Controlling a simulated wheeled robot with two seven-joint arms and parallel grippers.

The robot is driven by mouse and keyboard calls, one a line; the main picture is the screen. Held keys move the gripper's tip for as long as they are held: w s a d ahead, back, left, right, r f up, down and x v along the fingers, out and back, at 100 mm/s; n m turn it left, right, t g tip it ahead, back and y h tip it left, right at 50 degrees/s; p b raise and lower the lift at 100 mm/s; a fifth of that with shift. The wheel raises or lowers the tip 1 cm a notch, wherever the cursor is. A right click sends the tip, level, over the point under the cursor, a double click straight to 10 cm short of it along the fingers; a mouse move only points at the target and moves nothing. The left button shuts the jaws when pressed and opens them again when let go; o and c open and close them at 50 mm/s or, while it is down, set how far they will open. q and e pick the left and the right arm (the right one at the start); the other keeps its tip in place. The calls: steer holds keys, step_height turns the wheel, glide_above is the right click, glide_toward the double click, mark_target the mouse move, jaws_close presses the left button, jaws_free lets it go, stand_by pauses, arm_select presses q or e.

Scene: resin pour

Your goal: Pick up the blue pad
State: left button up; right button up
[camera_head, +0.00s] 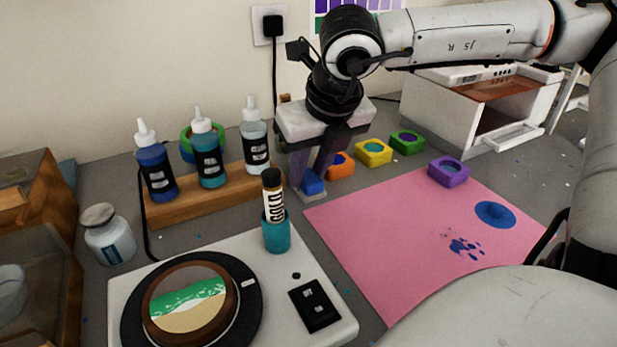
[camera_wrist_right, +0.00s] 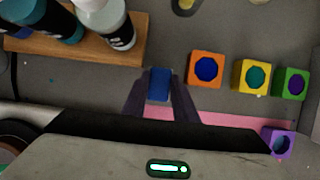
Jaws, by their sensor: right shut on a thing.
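The blue pad (camera_head: 312,182) is a small blue block between the fingertips of my right gripper (camera_head: 311,188). In the right wrist view the pad (camera_wrist_right: 159,84) sits between the two dark fingers of the gripper (camera_wrist_right: 160,92). The gripper is shut on it, pointing down behind the pink mat's far left corner. In the head view the fingers hide part of the pad, and I cannot tell whether it is clear of the table. My left gripper is not in view.
Orange (camera_head: 340,165), yellow (camera_head: 373,152), green (camera_head: 407,142) and purple (camera_head: 449,171) blocks stand to the right. A wooden rack (camera_head: 216,200) with several bottles is left of the gripper. A teal cup (camera_head: 277,236) holding a labelled tube stands in front.

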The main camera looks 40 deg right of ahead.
mark_target(309, 177)
step_height(309, 177, up, 10)
steer(key=shift+p, duration=0.35)
